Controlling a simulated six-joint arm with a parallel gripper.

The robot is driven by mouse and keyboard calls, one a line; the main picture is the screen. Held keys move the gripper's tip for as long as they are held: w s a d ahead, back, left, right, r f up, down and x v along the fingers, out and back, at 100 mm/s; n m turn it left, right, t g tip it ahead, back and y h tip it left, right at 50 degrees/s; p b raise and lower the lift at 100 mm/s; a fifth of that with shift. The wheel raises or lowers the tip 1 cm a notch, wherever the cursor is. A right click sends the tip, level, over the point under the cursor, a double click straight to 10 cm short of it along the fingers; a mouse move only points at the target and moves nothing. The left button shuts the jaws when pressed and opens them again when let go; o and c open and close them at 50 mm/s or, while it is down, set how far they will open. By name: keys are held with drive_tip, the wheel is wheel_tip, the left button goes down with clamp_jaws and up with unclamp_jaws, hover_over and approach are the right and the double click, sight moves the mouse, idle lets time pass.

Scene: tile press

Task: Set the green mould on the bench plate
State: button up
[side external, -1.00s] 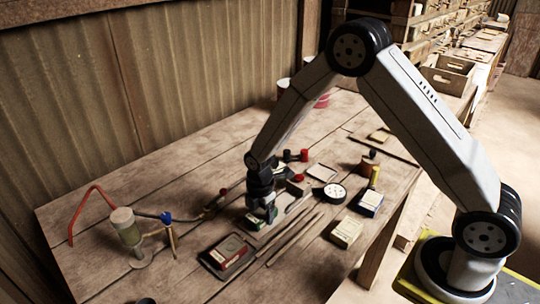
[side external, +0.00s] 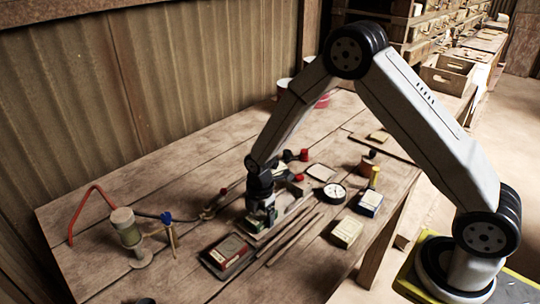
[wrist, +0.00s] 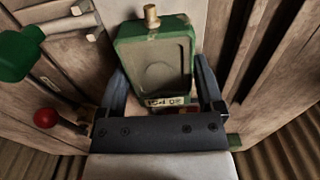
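The green mould (wrist: 153,65) has a green rim, a tan recessed face, a brass knob at its top edge and a small printed label. In the wrist view it sits between the two fingers of my gripper (wrist: 162,85), which lie close along both sides of it. My gripper looks shut on it. In the side view the mould shows as a small green patch (side external: 253,225) under my gripper (side external: 262,212), mostly hidden. It is at the near left end of a pale grey plate (side external: 292,208). Whether its underside touches the plate is hidden.
A dark-edged tray with a red and green piece (side external: 228,252) lies in front. Thin rods (side external: 295,238), a round dial (side external: 334,192) and small boxes (side external: 347,232) lie to the right. A stand with a cylinder (side external: 127,230) is on the left.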

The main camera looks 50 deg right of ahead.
drive_tip(key=shift+o, duration=0.3)
drive_tip(key=shift+r, duration=3.9)
drive_tip(key=s+d+r+m+t, duration=0.1)
drive_tip(key=s+r+m, duration=0.2)
drive_tip(key=s+m, duration=0.5)
drive_tip(key=s+d+r+m+t, duration=0.1)
drive_tip(key=s+d+r+m, duration=0.1)
drive_tip(key=s+m, duration=0.6)
drive_tip(key=shift+d+r+m+t, duration=0.3)
drive_tip(key=shift+r+m, duration=0.35)
drive_tip(key=shift+m, duration=0.35)
